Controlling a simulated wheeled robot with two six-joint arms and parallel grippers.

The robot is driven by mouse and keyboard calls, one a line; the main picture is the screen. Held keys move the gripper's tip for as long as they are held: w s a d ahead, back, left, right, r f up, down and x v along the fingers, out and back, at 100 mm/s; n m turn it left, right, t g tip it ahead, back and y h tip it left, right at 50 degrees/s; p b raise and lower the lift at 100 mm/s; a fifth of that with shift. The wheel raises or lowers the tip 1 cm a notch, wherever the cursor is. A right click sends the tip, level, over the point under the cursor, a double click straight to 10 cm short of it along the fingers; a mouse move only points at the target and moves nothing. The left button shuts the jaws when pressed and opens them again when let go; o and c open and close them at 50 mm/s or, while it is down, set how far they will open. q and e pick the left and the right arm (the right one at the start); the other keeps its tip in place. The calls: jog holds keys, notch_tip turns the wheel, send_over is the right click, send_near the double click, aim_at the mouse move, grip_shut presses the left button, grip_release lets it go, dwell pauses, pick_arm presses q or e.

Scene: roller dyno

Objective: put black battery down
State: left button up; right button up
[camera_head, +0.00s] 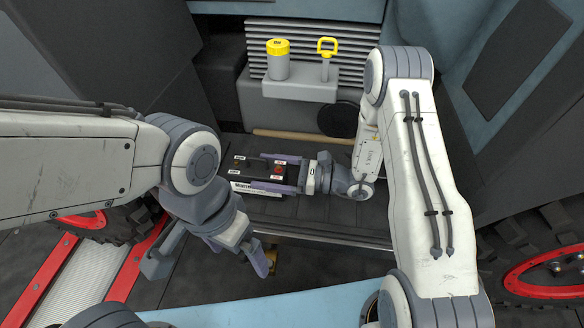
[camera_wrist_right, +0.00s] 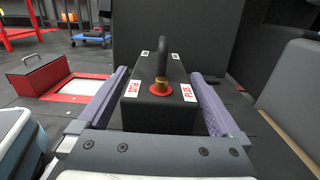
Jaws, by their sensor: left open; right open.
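The black battery (camera_head: 258,172) sits upright on the dark ribbed bed (camera_head: 300,210) of the vehicle. My right gripper (camera_head: 256,170) is open, with its purple fingers along two opposite sides of the battery. In the right wrist view the battery (camera_wrist_right: 158,112) stands between the two fingers, with a red and brass terminal, PLUS labels and a black handle on top. Whether either finger touches it is hard to tell. My left gripper (camera_head: 207,270) is open and empty, pointing down in front of the bed.
Behind the battery, a grey ledge (camera_head: 300,91) holds a yellow-capped canister (camera_head: 278,62) and a yellow-handled stick (camera_head: 326,62). A wooden rod (camera_head: 300,136) and black disc (camera_head: 338,119) lie behind. Red-edged rollers (camera_head: 85,285) are at lower left.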

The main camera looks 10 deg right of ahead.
jog(key=p+v, duration=0.2)
jog(key=v, duration=0.8)
jog(key=shift+p, duration=0.35)
jog(key=shift+a, duration=0.15)
jog(key=b+x, duration=0.1)
jog(key=x, duration=0.3)
jog(key=b+x, duration=0.2)
jog(key=x, duration=0.2)
jog(key=f+b+x, duration=0.1)
jog(key=x, duration=0.3)
jog(key=shift+a+r+b, duration=0.1)
jog(key=shift+a+b, duration=0.1)
jog(key=shift+b, duration=0.2)
jog(key=r+p, duration=0.3)
jog(key=r, duration=0.1)
jog(key=shift+d, duration=0.25)
jog(key=shift+f, duration=0.1)
